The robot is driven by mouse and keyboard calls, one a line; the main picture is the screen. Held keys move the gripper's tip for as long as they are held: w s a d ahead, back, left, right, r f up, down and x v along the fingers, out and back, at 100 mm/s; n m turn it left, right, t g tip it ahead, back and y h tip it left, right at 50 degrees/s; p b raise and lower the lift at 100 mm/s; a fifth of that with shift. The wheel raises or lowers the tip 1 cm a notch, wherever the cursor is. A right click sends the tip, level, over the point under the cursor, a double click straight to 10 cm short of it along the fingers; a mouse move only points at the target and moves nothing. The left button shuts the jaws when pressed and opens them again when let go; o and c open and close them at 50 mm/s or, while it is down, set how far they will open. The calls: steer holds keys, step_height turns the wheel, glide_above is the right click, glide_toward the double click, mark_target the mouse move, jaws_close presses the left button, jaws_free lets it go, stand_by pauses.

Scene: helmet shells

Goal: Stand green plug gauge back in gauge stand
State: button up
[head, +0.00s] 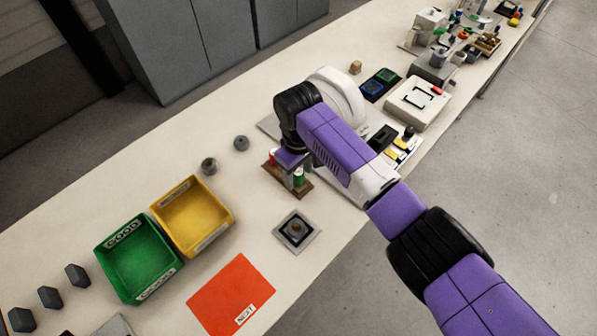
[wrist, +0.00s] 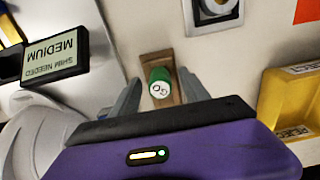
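The green plug gauge (head: 299,177) stands upright at the right end of the wooden gauge stand (head: 303,191). In the wrist view the gauge (wrist: 160,82) shows its white "GO" end face up, over the brown stand (wrist: 156,58). My gripper (wrist: 158,78) is open, with one finger on each side of the green gauge and gaps visible between. In the head view my gripper (head: 289,178) is over the stand. A red gauge (head: 272,157) shows at the stand's left end. The gauge's lower end is hidden.
A grey square plate with a round part (head: 297,231) lies in front of the stand. Yellow (head: 218,240) and green (head: 172,272) bins and an orange mat (head: 215,298) lie left and below. A "MEDIUM" display (wrist: 55,55) is left in the wrist view.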

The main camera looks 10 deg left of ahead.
steer(key=shift+r+b, duration=0.4)
steer(key=shift+r, duration=3.5)
